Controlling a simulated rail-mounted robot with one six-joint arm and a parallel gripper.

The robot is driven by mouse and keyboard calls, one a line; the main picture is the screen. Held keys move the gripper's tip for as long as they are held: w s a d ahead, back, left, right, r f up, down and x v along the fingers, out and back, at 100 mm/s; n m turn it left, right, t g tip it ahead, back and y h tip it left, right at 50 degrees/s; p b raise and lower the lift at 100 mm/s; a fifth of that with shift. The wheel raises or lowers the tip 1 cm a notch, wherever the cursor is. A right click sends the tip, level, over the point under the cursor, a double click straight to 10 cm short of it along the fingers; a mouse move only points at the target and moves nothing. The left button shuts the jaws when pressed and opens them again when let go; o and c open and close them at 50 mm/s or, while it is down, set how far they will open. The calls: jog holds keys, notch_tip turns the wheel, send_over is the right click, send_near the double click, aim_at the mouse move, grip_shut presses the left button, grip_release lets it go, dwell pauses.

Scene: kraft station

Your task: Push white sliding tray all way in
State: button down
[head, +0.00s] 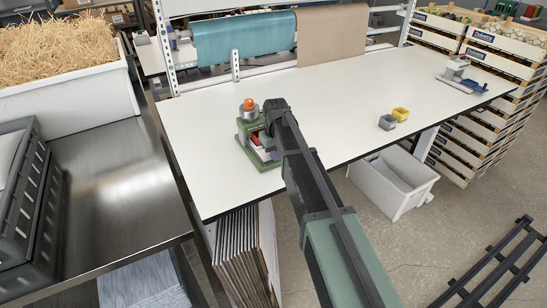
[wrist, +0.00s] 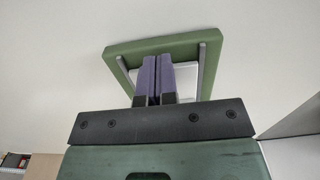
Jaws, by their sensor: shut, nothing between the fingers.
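A small green device (head: 244,143) with an orange knob (head: 249,103) stands on the white worktable. In the wrist view its green frame (wrist: 208,40) surrounds two grey rails. The white sliding tray (wrist: 186,82) shows as a pale panel between the rails, partly hidden behind my fingers. How far in the tray sits cannot be told. My gripper (wrist: 157,62) is shut and empty, its two purple fingers side by side between the rails, over or against the tray; contact is unclear. In the head view my arm covers the device's right side.
The white worktable (head: 345,88) is mostly clear. A grey cup (head: 387,123) and a yellow cup (head: 400,114) stand near its front edge. A small grey and blue device (head: 458,75) is at the right end. A teal roll (head: 240,40) hangs behind.

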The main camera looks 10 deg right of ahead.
jog(key=shift+w+a, duration=0.3)
jog(key=shift+w, duration=0.55)
jog(key=shift+w+a, duration=0.1)
jog(key=shift+w, duration=0.25)
jog(key=shift+s, duration=0.2)
jog(key=shift+s, duration=0.25)
notch_tip(320, 180, up, 7)
jog(key=p, duration=0.7)
jog(key=shift+r, duration=0.1)
